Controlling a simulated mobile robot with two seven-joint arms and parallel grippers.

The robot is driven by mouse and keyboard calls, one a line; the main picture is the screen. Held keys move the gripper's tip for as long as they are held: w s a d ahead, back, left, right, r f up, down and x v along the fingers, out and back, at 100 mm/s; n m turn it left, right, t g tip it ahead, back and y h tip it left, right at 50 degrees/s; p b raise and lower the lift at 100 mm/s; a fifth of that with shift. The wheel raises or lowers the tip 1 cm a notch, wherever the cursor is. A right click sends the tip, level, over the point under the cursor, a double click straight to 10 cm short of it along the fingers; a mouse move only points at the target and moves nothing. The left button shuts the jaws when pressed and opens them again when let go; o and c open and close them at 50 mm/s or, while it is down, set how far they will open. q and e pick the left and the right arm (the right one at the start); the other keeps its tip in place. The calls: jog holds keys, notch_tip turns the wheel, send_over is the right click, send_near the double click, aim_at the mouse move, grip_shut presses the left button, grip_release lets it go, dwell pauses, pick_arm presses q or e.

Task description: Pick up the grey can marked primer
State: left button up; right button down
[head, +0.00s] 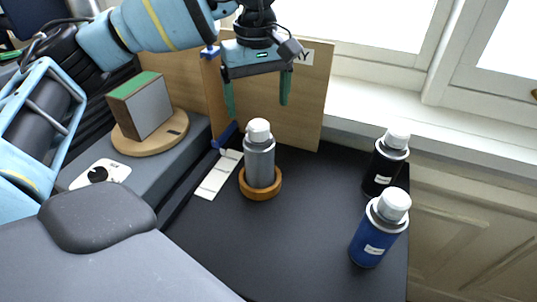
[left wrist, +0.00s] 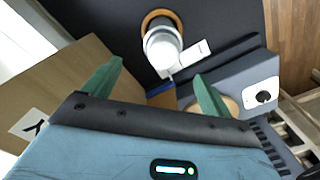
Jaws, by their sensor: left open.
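A grey can (head: 260,165) with a white cap stands upright in a round wooden ring or coaster (head: 260,191) on the dark top. I cannot read a marking on it. In the left wrist view the can's white cap (left wrist: 162,48) shows from above, beyond the fingertips. My left gripper (head: 256,100) is open and empty, above and behind the can, in front of a wooden board. Its green fingers also show in the left wrist view (left wrist: 158,72), apart from the can. My right gripper is not in view.
A black can (head: 384,166) and a blue can (head: 372,236), both white-capped, stand at the right. A wooden board (head: 303,100) stands behind the grey can. A white label strip (head: 217,176) lies left of it. A green-topped block (head: 141,104) stands on a round wooden board. The front middle is clear.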

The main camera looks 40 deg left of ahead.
aim_at(259, 123)
pick_arm(q)
jog(key=shift+s, duration=0.2)
jog(key=shift+s+f, duration=0.1)
jog(key=shift+f, duration=1.25)
jog(key=shift+d+f, duration=0.1)
jog(key=shift+f, duration=0.2)
jog(key=shift+d+f, duration=0.1)
jog(key=shift+f, duration=2.15)
jog(key=c, duration=1.8)
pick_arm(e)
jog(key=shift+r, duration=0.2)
pick_arm(q)
jog(key=shift+o, duration=0.2)
jog(key=shift+r, duration=0.1)
